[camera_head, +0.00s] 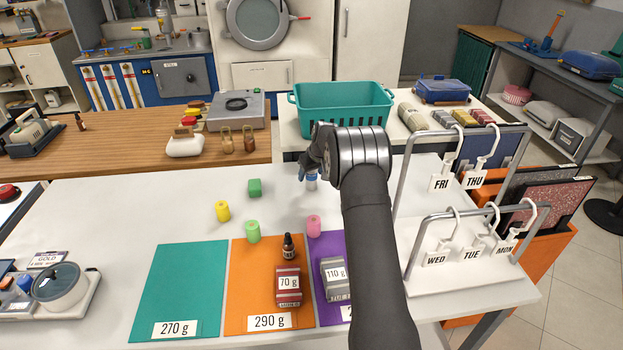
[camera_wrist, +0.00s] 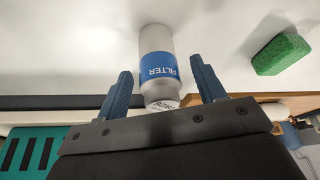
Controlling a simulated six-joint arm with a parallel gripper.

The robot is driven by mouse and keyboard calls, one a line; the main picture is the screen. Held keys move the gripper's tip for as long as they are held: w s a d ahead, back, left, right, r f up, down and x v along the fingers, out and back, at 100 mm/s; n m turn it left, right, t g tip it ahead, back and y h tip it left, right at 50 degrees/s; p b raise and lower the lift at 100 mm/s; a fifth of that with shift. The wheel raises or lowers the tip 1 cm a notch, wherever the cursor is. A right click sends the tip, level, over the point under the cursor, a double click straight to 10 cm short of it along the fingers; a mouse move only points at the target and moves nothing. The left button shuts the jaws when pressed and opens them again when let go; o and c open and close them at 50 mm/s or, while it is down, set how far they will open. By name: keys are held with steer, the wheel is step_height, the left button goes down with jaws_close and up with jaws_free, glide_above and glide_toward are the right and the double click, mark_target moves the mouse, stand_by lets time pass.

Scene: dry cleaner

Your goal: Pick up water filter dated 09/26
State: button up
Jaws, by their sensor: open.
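A white and grey filter (camera_head: 311,183) with a blue band stands on the white table, partly hidden by my gripper in the head view. In the wrist view the filter (camera_wrist: 158,50) shows the word FILTER on its blue band and small print at its near end, too small to read. My gripper (camera_head: 308,172) is open. In the wrist view its two blue fingers (camera_wrist: 163,80) are on either side of the filter's near end, with gaps on both sides. The gripper does not hold it.
A green block (camera_head: 254,187) lies left of the filter. Yellow (camera_head: 222,211), light green (camera_head: 253,232) and pink (camera_head: 314,226) cylinders stand nearer. Weighted mats lie in front; a teal basket (camera_head: 345,110) stands behind. A hanger rack (camera_head: 466,240) is at right.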

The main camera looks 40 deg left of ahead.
steer(key=shift+x, duration=1.15)
steer(key=shift+c, duration=0.4)
steer(key=c, duration=1)
